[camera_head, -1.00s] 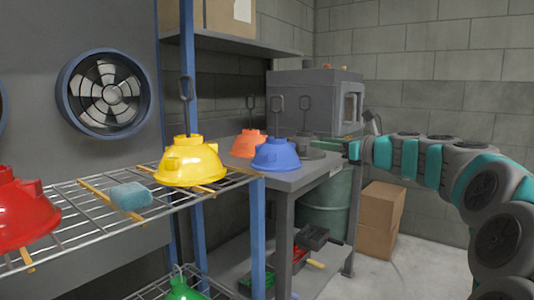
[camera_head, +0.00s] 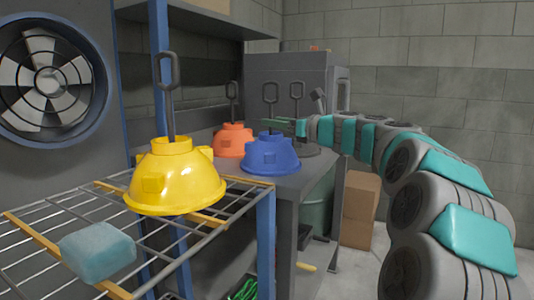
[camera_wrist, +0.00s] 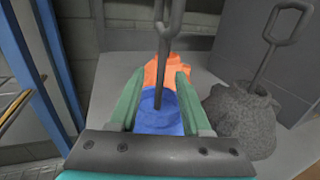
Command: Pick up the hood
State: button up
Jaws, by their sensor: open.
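Several dome-shaped hoods with upright loop handles are in view. A yellow hood (camera_head: 176,178) sits on the wire shelf. A blue hood (camera_head: 271,155) and an orange hood (camera_head: 233,140) stand on the grey table, with a dark grey hood (camera_head: 304,149) behind at right. My gripper (camera_head: 290,126) is at the blue hood's handle. In the wrist view, my gripper's green fingers (camera_wrist: 158,92) are apart, with the dark handle (camera_wrist: 162,55) of the blue hood (camera_wrist: 158,115) standing between them. Whether the fingers touch the handle cannot be told.
The grey hood (camera_wrist: 240,118) stands close to the right finger in the wrist view. A blue sponge (camera_head: 97,250) lies on the wire shelf (camera_head: 60,222). A blue post (camera_head: 266,240) stands at the shelf's corner. A grey machine (camera_head: 290,85) and cardboard boxes (camera_head: 358,211) are behind.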

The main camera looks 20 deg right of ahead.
jog(key=x, duration=0.2)
jog(key=f+x, duration=0.1)
jog(key=x, duration=0.1)
jog(key=shift+w, duration=0.15)
jog(key=shift+w+a+r, duration=0.1)
jog(key=shift+w+a, duration=0.05)
jog(key=shift+w, duration=0.35)
grip_shut()
dwell(0.9)
